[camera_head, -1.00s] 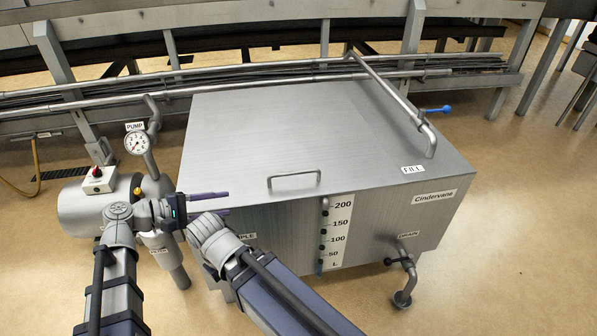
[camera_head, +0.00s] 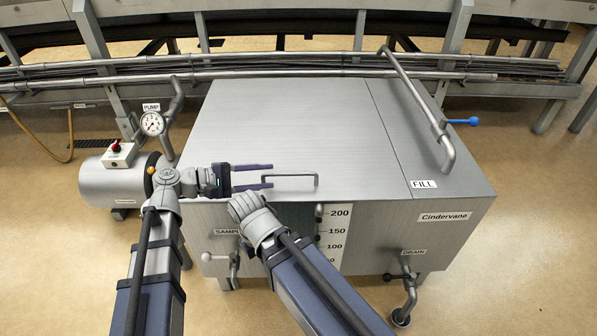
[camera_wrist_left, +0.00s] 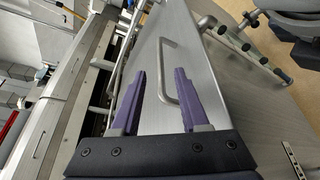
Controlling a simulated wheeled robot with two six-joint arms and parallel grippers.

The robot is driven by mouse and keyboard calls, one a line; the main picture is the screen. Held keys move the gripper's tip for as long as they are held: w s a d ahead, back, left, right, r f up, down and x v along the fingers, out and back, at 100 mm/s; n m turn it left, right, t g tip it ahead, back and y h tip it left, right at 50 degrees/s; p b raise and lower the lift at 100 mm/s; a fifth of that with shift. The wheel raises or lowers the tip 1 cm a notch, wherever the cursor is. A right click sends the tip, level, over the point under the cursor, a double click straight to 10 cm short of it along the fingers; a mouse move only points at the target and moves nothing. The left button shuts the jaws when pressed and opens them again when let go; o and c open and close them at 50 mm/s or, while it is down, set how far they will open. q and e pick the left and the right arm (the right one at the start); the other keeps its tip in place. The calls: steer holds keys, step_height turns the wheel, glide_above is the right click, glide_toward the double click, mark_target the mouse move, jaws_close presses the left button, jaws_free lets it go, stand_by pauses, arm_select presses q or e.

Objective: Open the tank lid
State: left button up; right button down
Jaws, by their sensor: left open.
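The tank is a brushed-steel box with a broad flat lid (camera_head: 290,120), which lies closed on top. A thin U-shaped handle (camera_head: 318,181) stands near the lid's front edge. My left gripper (camera_head: 270,176) is open and empty just left of the handle, its two purple fingers pointing right toward it. In the left wrist view the open fingers (camera_wrist_left: 159,70) flank the view of the handle (camera_wrist_left: 161,62); I cannot tell whether they touch it. My right arm reaches up from the bottom centre in front of the tank; its gripper is not visible.
A fill pipe (camera_head: 420,100) with a blue lever (camera_head: 462,121) runs over the tank's right part, beyond a seam. A pump (camera_head: 115,180) with a gauge (camera_head: 152,123) stands at left. A drain valve (camera_head: 408,285) projects at front right. Rails run behind.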

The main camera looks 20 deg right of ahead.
mark_target(286, 174)
arm_select(q)
steer(key=shift+b+x, duration=0.85)
steer(key=shift+x, duration=3.05)
jaws_close()
